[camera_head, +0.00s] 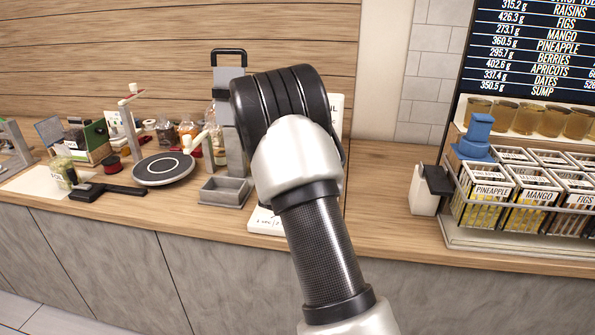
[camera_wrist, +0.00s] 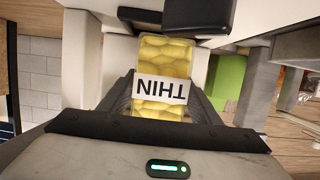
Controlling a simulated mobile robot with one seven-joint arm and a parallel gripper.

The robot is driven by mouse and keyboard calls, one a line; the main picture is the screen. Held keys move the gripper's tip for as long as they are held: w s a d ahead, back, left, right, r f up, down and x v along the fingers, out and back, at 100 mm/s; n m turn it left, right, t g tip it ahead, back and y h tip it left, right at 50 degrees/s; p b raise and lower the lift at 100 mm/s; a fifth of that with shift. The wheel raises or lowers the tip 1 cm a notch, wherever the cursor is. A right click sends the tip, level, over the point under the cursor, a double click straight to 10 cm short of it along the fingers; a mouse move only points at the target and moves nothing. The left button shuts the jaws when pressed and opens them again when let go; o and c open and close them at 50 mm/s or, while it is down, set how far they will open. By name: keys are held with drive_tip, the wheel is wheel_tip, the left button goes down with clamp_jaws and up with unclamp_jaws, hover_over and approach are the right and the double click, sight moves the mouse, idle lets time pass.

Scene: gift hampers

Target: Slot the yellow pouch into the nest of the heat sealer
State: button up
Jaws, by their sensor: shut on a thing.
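A yellow pouch (camera_wrist: 165,52) with a white label reading THIN, upside down in the wrist view, is held between the dark fingers of my gripper (camera_wrist: 161,105). The gripper is shut on it. The pouch's far end lies close to a black part and pale walls; I cannot tell whether it touches them. In the head view my arm hides the gripper and pouch.
A grey open tray (camera_head: 223,203) stands left of my arm, beside a round black plate (camera_head: 164,168). Jars and small tools crowd the counter's left. On the right are a rack of labelled bins (camera_head: 468,226) and a blue-topped item (camera_head: 479,130).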

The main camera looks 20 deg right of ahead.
drive_tip(key=shift+f+b, duration=1)
drive_tip(key=shift+b, duration=0.55)
idle(2.7)
drive_tip(key=o, duration=1.3)
drive_tip(key=o, duration=0.5)
drive_tip(key=shift+s, duration=0.1)
drive_tip(key=p+v, duration=0.1)
drive_tip(key=v, duration=1.6)
drive_tip(key=shift+a+r, duration=0.1)
drive_tip(key=shift+r, duration=0.1)
